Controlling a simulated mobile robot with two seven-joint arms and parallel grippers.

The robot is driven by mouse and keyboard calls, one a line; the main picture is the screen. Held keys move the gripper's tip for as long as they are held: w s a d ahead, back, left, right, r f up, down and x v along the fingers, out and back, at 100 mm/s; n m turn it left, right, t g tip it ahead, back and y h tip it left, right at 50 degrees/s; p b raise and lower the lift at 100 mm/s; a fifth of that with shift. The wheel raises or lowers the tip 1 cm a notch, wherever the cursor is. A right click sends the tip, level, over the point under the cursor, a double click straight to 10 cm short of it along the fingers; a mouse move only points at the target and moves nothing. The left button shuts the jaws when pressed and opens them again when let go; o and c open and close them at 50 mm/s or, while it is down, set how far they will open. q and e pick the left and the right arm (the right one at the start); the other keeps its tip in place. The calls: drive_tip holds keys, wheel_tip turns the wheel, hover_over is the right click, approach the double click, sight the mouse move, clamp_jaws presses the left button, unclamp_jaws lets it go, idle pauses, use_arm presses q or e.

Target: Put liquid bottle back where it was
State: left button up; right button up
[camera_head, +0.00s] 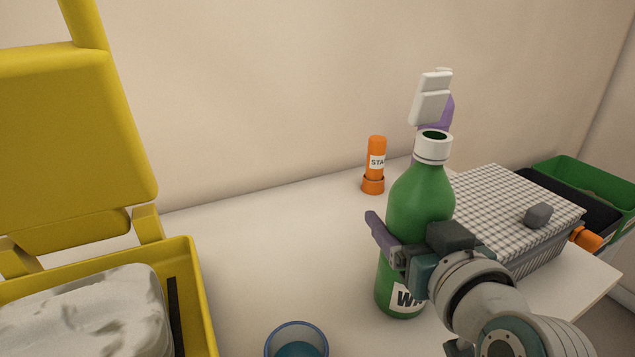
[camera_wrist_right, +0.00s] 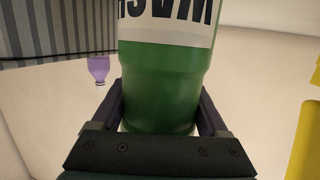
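The green liquid bottle (camera_head: 420,200) stands upright on the right side of the white table in the head view, with a white open neck and a label low on its body. My right gripper (camera_head: 412,240) reaches in from the lower right and is around the bottle's middle, above the label. In the right wrist view the bottle (camera_wrist_right: 160,85) fills the space between the fingers of the right gripper (camera_wrist_right: 160,95), which lie close against both sides. I cannot tell whether the bottle's base touches the table. My left gripper is not in view.
A purple spray bottle (camera_head: 436,110) with a white head stands behind the bottle. An orange stain stick (camera_head: 376,160) is at the back. A checked-cloth-topped basket (camera_head: 510,205) and green bin (camera_head: 585,178) are right. A blue-rimmed cup (camera_head: 296,330) is front; a yellow container (camera_head: 200,290) is left.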

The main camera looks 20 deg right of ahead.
drive_tip(key=o, duration=0.3)
drive_tip(key=shift+s+r+p, duration=0.1)
drive_tip(key=shift+r+p, duration=0.2)
drive_tip(key=s+a+r+n+g+y+p, duration=0.1)
drive_tip(key=s+a+g+p, duration=0.1)
drive_tip(key=s+g, duration=0.2)
drive_tip(key=s+a+r+n+g+y+p, duration=0.1)
drive_tip(key=s+g, duration=0.3)
drive_tip(key=s, duration=0.7)
drive_tip(key=s+a+r+n+g+y+p, duration=0.1)
drive_tip(key=s+a+r+n+g+p, duration=0.1)
drive_tip(key=s, duration=0.6)
drive_tip(key=shift+a+g+p, duration=0.4)
drive_tip(key=shift+g+p, duration=0.15)
drive_tip(key=shift+g, duration=0.35)
